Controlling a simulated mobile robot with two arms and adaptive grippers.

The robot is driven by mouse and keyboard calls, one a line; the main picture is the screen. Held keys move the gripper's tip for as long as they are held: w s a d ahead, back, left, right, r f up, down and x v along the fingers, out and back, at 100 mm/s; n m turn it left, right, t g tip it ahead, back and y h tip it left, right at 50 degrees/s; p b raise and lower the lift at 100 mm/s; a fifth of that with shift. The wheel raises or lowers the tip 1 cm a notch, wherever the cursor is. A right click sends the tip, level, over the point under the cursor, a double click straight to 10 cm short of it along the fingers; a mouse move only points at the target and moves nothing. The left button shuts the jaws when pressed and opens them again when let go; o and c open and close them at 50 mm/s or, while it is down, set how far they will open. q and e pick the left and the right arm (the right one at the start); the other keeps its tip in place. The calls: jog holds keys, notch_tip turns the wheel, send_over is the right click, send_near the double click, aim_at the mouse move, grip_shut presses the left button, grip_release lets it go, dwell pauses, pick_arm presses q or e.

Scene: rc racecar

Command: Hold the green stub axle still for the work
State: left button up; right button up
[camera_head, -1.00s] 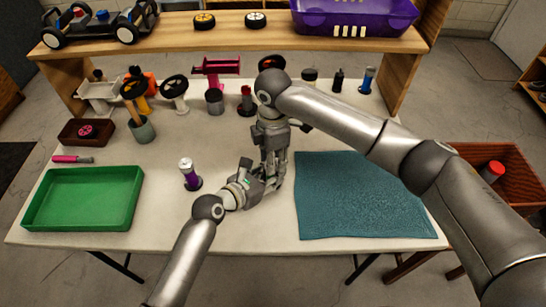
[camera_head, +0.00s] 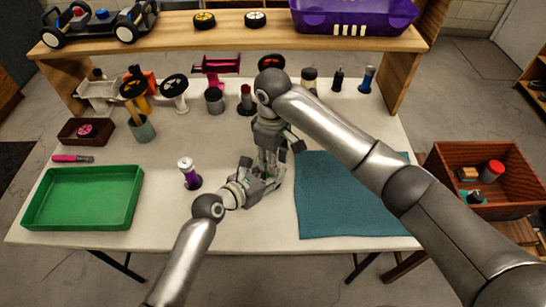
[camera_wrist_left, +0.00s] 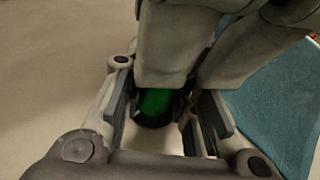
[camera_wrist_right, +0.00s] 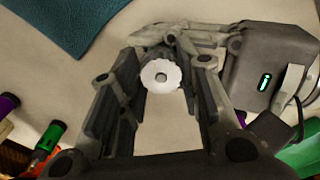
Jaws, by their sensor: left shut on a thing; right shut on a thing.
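The green stub axle (camera_wrist_left: 155,101) stands on a black base in the left wrist view, between the fingers of my left gripper (camera_wrist_left: 158,125). My left gripper, low over the table in the head view (camera_head: 264,185), is shut on it. My right gripper comes down from above in the head view (camera_head: 270,160) and hides the axle's upper part. The right wrist view shows a white notched disc with a centre hole (camera_wrist_right: 161,76) between the fingertips of my right gripper (camera_wrist_right: 163,85), which is shut on it.
A purple stub axle with a white top (camera_head: 189,173) stands left of my grippers. A green tray (camera_head: 82,226) lies at the left. A teal mat (camera_head: 355,215) lies at the right. Several parts stand along the back. A reddish-brown crate (camera_head: 488,211) is beyond the table's right edge.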

jog(key=shift+m, duration=0.8)
jog(key=o, duration=1)
